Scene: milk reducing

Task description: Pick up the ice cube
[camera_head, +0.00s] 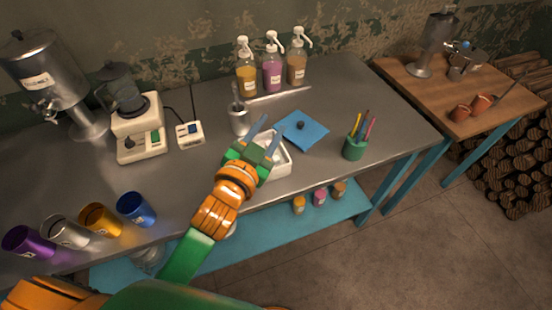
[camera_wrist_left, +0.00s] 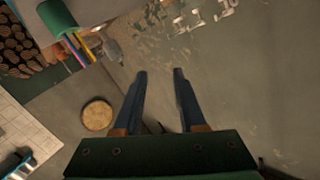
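No ice cube can be made out clearly in either view. A white open box (camera_head: 283,165) stands on the metal counter, partly hidden behind my left gripper; its contents cannot be told. My left gripper (camera_head: 268,128) is over the box's far left part, with its two blue-grey fingers pointing toward the back of the counter. In the left wrist view the fingers (camera_wrist_left: 161,74) are spread apart, with nothing held between them. A blue square lid (camera_head: 306,134) with a dark knob lies just right of the fingers. My right gripper is not in view.
A metal cup (camera_head: 239,124) with utensils stands left of the fingers. A green pencil cup (camera_head: 354,148) stands to the right. Pump bottles (camera_head: 272,76) line the back. A blender (camera_head: 139,135) and coloured cups, including a blue one (camera_head: 136,209), are on the left.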

